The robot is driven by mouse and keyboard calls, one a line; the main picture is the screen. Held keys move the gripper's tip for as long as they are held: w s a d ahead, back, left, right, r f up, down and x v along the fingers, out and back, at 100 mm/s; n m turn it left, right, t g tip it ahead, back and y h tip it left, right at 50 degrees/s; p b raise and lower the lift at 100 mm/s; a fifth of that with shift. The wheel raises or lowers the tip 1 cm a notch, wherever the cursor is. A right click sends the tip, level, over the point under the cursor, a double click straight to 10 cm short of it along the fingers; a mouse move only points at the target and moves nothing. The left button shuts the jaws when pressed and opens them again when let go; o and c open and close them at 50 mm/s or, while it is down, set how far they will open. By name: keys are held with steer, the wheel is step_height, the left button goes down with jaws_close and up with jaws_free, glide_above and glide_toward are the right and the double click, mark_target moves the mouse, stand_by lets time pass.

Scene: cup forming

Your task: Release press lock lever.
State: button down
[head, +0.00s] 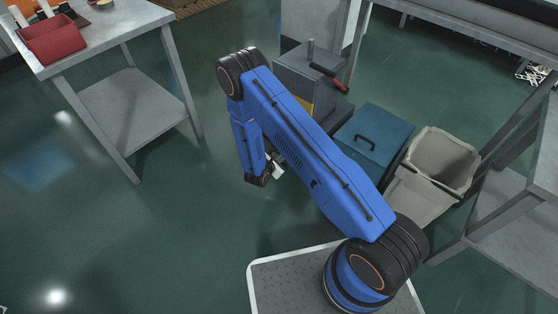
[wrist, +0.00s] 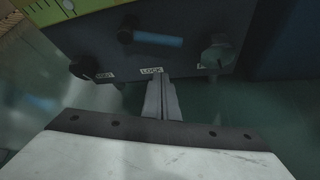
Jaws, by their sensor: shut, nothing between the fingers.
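The press (head: 305,72) is a grey box behind my arm in the head view, partly hidden by it. Its dark front panel (wrist: 185,65) fills the top of the wrist view. A lever (wrist: 155,39) with a dark hub and a blue-grey bar pointing right sits above a label reading LOCK (wrist: 151,71). My gripper (wrist: 163,84) is shut and empty, its tips just below that label and below the lever. I cannot tell whether the tips touch the panel. In the head view my gripper (head: 277,170) shows small and pale, partly hidden by my arm.
A black knob (wrist: 82,67) is left of the lever and a grey knob (wrist: 217,53) right. A blue box (head: 373,135) and beige bin (head: 428,185) stand to the right. Floor to the left is clear.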

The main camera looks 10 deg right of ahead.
steer(key=shift+d+r, duration=0.5)
steer(key=shift+r, duration=0.35)
steer(key=shift+d+r, duration=0.5)
steer(key=shift+r, duration=0.3)
steer(key=shift+s+d+r+n+g, duration=0.1)
steer(key=shift+r+n+g, duration=0.1)
steer(key=shift+r, duration=0.3)
steer(key=shift+s+d+r+n+g, duration=0.1)
steer(key=shift+r+n, duration=0.1)
steer(key=shift+r, duration=0.25)
steer(key=shift+w, duration=0.1)
step_height(320, 180, down, 4)
steer(key=a, duration=0.2)
steer(key=v, duration=0.9)
steer(key=shift+s, duration=0.25)
